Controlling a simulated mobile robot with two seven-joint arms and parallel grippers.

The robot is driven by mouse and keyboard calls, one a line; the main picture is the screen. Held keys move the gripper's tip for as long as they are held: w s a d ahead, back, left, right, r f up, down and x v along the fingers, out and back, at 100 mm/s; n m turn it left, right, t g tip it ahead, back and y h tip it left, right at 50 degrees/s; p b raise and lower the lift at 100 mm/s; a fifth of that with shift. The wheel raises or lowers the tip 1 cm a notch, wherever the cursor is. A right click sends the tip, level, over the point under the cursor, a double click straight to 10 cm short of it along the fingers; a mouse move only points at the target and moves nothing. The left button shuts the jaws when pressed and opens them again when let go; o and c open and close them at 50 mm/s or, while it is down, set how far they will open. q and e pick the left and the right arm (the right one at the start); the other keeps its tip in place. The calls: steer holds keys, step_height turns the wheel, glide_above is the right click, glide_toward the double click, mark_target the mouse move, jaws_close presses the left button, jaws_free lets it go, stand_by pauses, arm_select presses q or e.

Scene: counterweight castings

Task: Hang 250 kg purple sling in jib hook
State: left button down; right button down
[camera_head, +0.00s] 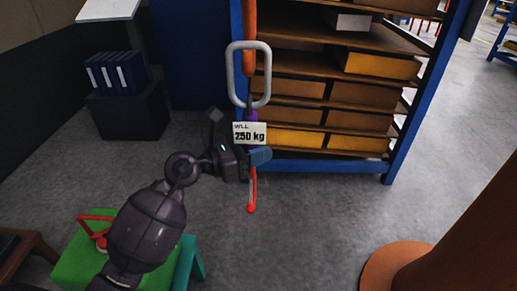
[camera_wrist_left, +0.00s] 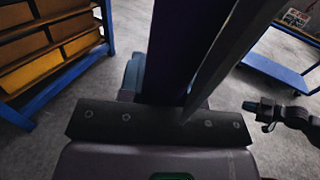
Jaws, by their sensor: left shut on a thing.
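The 250 kg sling has a grey oblong link (camera_head: 231,75), a purple part (camera_head: 250,115) and a white tag (camera_head: 249,133) reading "WLL 250 kg". My left gripper (camera_head: 247,157) is shut on the sling just below the tag, holding it upright above the floor. A red-tipped piece (camera_head: 251,200) hangs below the gripper. An orange upright part (camera_head: 249,25) comes down from the top edge and overlaps the link's upper end; I cannot tell whether they touch. No hook tip shows clearly. In the left wrist view a dark purple band (camera_wrist_left: 175,45) rises from the gripper.
A blue-framed shelf (camera_head: 398,120) with boxes stands behind. An orange-brown column (camera_head: 465,225) is at right. A green stand (camera_head: 77,250) with a red item is at lower left. A dark jointed part (camera_wrist_left: 290,115), possibly my right gripper, shows in the wrist view.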

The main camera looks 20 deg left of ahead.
arm_select(q)
steer(key=shift+w+f+b, duration=0.2)
steer(key=shift+f+b, duration=0.45)
steer(key=shift+f, duration=0.35)
arm_select(e)
steer(key=shift+f, duration=0.9)
steer(key=shift+w+r, duration=0.1)
steer(key=shift+w, duration=0.1)
steer(key=shift+s, duration=0.1)
arm_select(q)
steer(key=c, duration=0.7)
jaws_free()
steer(key=shift+f, duration=0.1)
steer(key=shift+c, duration=0.2)
steer(key=b+v, duration=0.1)
steer(key=v, duration=1)
arm_select(e)
steer(key=shift+s+f, duration=0.25)
steer(key=shift+f, duration=0.25)
steer(key=shift+s+f, duration=0.2)
steer(key=shift+f, duration=0.3)
